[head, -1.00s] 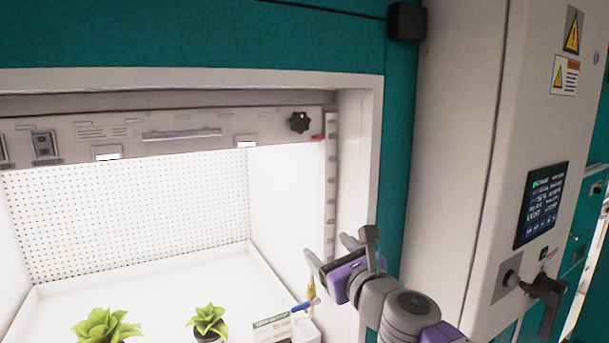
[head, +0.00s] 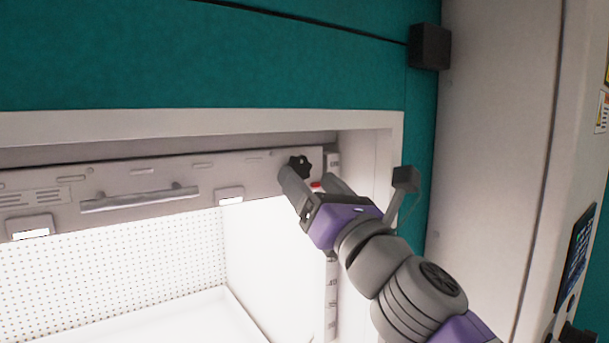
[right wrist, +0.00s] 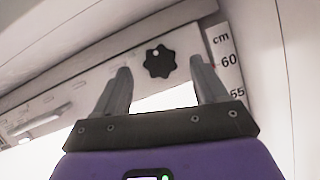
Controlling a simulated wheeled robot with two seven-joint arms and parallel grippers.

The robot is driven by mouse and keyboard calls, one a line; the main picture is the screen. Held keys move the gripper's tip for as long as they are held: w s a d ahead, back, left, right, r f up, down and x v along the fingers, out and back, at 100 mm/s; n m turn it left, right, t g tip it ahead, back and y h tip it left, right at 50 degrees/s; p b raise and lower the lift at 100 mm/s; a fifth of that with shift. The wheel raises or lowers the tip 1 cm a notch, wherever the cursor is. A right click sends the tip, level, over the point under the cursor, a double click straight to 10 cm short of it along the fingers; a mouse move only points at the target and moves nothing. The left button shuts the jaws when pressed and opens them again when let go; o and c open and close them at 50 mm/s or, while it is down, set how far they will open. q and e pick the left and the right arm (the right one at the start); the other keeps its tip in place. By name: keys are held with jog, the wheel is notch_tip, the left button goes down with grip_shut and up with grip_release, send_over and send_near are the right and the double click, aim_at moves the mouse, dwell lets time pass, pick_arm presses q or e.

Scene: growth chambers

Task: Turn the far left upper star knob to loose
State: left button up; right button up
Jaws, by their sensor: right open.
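A black star knob (head: 299,165) sits at the right end of the grey panel under the chamber's top edge. It also shows in the right wrist view (right wrist: 159,63), with a small white dot near its upper left. My right gripper (head: 308,178) is open in front of and just below the knob in the head view. In the right wrist view the knob appears between and beyond the two fingertips (right wrist: 160,75); no contact shows. My left gripper is not in view. No other star knob shows.
The panel has a bar handle (head: 140,197) and a lit white-edged box (head: 230,196). A red marker (head: 316,185) lies right of the knob. A cm scale (right wrist: 227,62) runs down the right side. The chamber's white frame (head: 392,135) stands close to my right arm.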

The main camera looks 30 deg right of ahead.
aim_at(296, 168)
jog(key=shift+x, duration=0.8)
jog(key=shift+w, duration=0.3)
jog(key=shift+r, duration=0.2)
jog(key=shift+w, duration=0.1)
jog(key=c, duration=1.1)
jog(key=shift+o, duration=0.2)
